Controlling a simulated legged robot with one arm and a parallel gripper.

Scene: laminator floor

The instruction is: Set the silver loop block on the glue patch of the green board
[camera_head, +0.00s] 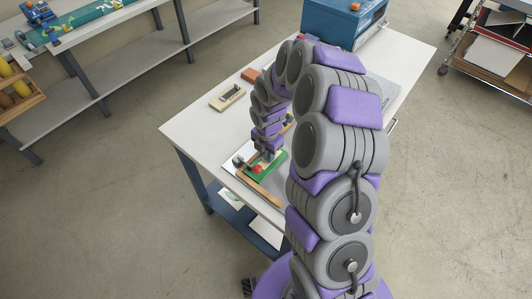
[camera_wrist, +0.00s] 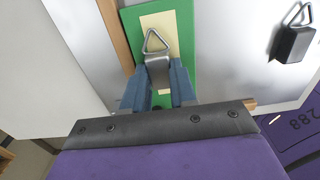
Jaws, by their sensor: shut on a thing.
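The silver loop block (camera_wrist: 158,73), with a triangular wire loop, is between the fingers of my gripper (camera_wrist: 158,90) in the wrist view. My gripper is shut on it. The block lies over the cream glue patch (camera_wrist: 172,24) of the green board (camera_wrist: 187,45); I cannot tell whether it touches the patch. In the head view my gripper (camera_head: 268,154) is low over the green board (camera_head: 276,163) at the table's front left, and the block is not clear there.
A dark loop block (camera_wrist: 294,44) stands to the right on the grey surface. A wooden strip (camera_wrist: 116,34) runs along the board's left. In the head view a red knob (camera_head: 257,169) is beside my gripper. A blue machine (camera_head: 335,22) stands at the table's back.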

